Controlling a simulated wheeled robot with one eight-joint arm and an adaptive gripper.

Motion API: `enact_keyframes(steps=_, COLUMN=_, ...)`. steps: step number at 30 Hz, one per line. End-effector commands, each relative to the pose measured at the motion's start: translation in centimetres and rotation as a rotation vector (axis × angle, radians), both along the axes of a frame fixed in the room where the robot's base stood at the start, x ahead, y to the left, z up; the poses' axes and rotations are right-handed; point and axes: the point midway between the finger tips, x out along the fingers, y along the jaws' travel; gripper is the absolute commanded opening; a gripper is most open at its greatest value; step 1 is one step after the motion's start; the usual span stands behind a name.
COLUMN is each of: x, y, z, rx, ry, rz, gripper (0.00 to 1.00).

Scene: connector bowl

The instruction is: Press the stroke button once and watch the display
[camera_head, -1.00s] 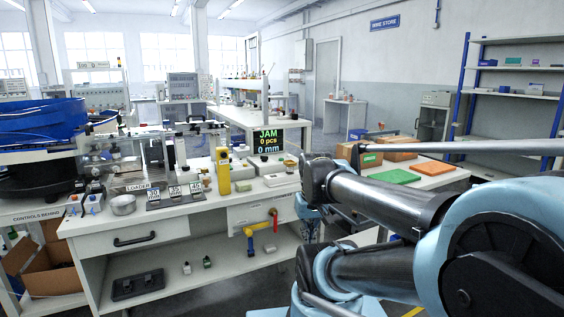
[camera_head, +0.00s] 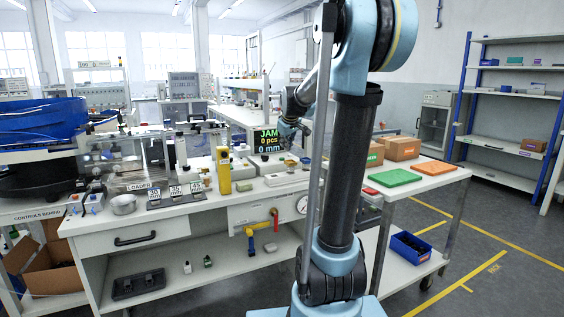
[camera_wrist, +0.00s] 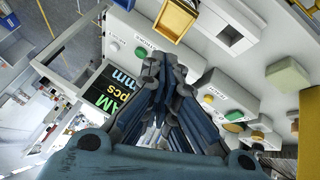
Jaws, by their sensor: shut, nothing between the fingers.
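The display (camera_head: 268,141) stands on the bench and reads JAM, 0 pcs, 0 mm; it also shows in the wrist view (camera_wrist: 108,93), partly cut by my gripper. My gripper (camera_wrist: 165,60) is shut with empty fingertips, pointing down over the bench beside the display. In the wrist view a pale box with a green button (camera_wrist: 140,51) lies just left of the fingertips.
A yellow post (camera_head: 223,170) and the loader (camera_head: 141,176) stand left on the bench. A green tray (camera_head: 396,177) and an orange tray (camera_head: 436,168) lie on the right-hand table. A blue bin (camera_head: 411,246) sits below. The floor at right is clear.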

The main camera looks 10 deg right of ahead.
Motion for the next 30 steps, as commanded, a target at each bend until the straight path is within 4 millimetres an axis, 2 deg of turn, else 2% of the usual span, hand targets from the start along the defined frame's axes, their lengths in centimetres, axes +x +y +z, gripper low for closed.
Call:
enact_keyframes(steps=1, x=2.4, y=0.1, z=0.5, rx=-0.015, ry=-0.021, rz=0.019, gripper=0.0)
enact_keyframes(steps=6, x=8.9, y=0.2, z=1.6, rx=-0.068, ry=-0.086, rz=0.084, gripper=0.0)
enact_keyframes(steps=9, x=11.9, y=0.3, z=2.0, rx=-0.093, ry=-0.116, rz=0.113, gripper=0.0)
enact_keyframes(steps=12, x=13.9, y=0.4, z=2.2, rx=-0.112, ry=-0.137, rz=0.132, gripper=0.0)
enact_keyframes(steps=18, x=15.5, y=0.5, z=2.3, rx=-0.128, ry=-0.155, rz=0.149, gripper=0.0)
enact_keyframes(steps=30, x=15.5, y=0.5, z=2.0, rx=-0.128, ry=-0.155, rz=0.149, gripper=0.0)
